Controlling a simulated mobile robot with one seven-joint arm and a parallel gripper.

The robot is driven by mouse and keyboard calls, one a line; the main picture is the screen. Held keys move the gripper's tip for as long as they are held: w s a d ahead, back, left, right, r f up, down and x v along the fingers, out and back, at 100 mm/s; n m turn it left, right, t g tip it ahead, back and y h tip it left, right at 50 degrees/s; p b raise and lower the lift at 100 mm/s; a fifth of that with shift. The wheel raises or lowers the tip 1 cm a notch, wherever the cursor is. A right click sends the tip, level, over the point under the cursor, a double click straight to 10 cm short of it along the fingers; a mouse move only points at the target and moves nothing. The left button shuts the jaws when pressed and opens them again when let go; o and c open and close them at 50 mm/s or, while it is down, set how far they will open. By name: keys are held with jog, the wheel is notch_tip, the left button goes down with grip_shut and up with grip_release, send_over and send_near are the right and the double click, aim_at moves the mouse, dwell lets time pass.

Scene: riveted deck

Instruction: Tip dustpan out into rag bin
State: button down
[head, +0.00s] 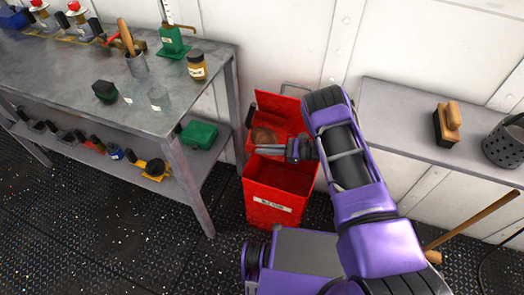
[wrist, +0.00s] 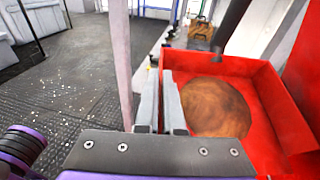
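The red rag bin (head: 270,208) stands on the floor between the bench and a side shelf, its dark opening facing up and a label on its front. An upright red panel (head: 278,103) shows behind it. The red dustpan (head: 282,138), holding a rounded brown heap (head: 262,135), shows above the back of the bin. Its black handle (head: 249,117) points left; the wrist view shows the pan (wrist: 282,108) and heap (wrist: 215,108) up close.
A grey bench (head: 75,75) with jars, tools and a lower shelf stands left, its leg close to the bin. A right shelf (head: 395,110) holds a brush (head: 447,123) and a perforated dark pot (head: 504,145). Floor is open in front at left.

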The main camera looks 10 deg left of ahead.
aim_at(277, 159)
jog(key=shift+d+f+y+b, duration=0.4)
jog(key=shift+f+y+b, duration=0.3)
jog(key=shift+b, duration=0.55)
jog(key=shift+d+f+y+b, duration=0.35)
jog(key=shift+f+y+b, duration=0.3)
jog(key=shift+b, duration=0.55)
jog(key=shift+d+r+y+p, duration=0.15)
jog(key=shift+d+y+p, duration=0.25)
jog(key=shift+y, duration=0.15)
jog(key=shift+d+f+y, duration=0.25)
jog(key=shift+d+y, duration=0.3)
jog(key=shift+y, duration=0.2)
jog(key=shift+d+f+y, duration=0.2)
jog(key=shift+d+y, duration=0.35)
jog(key=shift+y, duration=0.2)
